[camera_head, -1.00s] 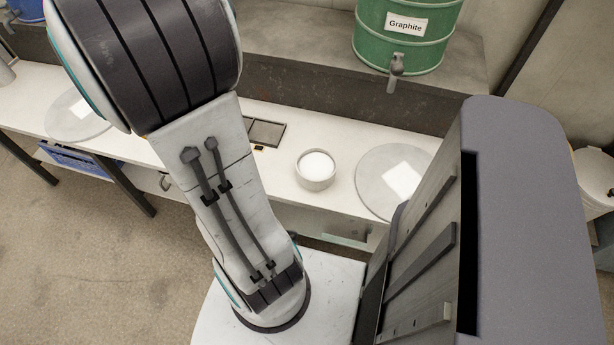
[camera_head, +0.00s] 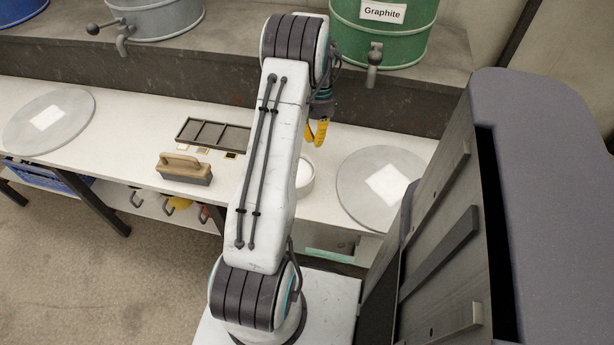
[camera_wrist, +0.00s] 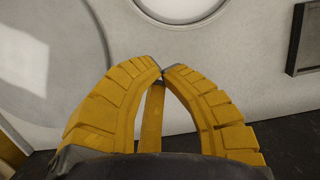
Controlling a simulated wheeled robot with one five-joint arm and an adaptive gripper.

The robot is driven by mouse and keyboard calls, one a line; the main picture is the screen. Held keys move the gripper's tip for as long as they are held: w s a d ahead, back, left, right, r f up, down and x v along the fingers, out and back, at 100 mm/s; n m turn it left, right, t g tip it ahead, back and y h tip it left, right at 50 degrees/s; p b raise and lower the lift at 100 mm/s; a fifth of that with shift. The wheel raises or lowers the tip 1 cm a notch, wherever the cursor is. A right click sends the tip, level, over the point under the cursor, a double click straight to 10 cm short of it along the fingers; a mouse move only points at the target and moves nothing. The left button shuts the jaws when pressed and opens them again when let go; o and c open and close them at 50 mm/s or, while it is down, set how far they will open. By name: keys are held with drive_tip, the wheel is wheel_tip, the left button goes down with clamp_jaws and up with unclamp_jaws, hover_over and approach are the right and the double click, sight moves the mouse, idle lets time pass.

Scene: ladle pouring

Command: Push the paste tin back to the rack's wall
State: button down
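A round white tin (camera_head: 306,180), which I take for the paste tin, stands on the white bench top, partly hidden behind my arm. Its pale rim (camera_wrist: 182,14) shows at the top edge of the wrist view, beyond my fingertips. The dark vertical wall (camera_head: 140,93) rises behind the bench top, with clear bench between it and the tin. My gripper (camera_head: 316,132), with yellow fingers, is above the bench, behind the tin in the head view. In the wrist view its fingertips (camera_wrist: 162,73) meet with nothing held between them.
A grey disc with a white label (camera_head: 352,190) lies right of the tin. A compartmented dark tray (camera_head: 213,133) and a wooden-handled brush (camera_head: 184,169) lie to the left, another disc (camera_head: 22,127) farther left. The green Graphite drum's tap (camera_head: 374,62) hangs above the bench near my gripper.

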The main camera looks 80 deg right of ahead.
sight(307, 181)
drive_tip(key=a+b, duration=0.1)
drive_tip(key=a, duration=1.1)
drive_tip(key=shift+s, duration=0.2)
drive_tip(key=shift+d+f+b, duration=0.1)
drive_tip(key=shift+f+b, duration=0.55)
drive_tip(key=shift+f, duration=0.2)
drive_tip(key=shift+d, duration=0.1)
drive_tip(key=d+p, duration=0.2)
drive_tip(key=d, duration=0.4)
drive_tip(key=d+p, duration=0.1)
drive_tip(key=d, duration=0.6)
drive_tip(key=shift+w+p, duration=0.2)
drive_tip(key=shift+p, duration=0.15)
drive_tip(key=shift+a, duration=0.1)
drive_tip(key=shift+f, duration=0.1)
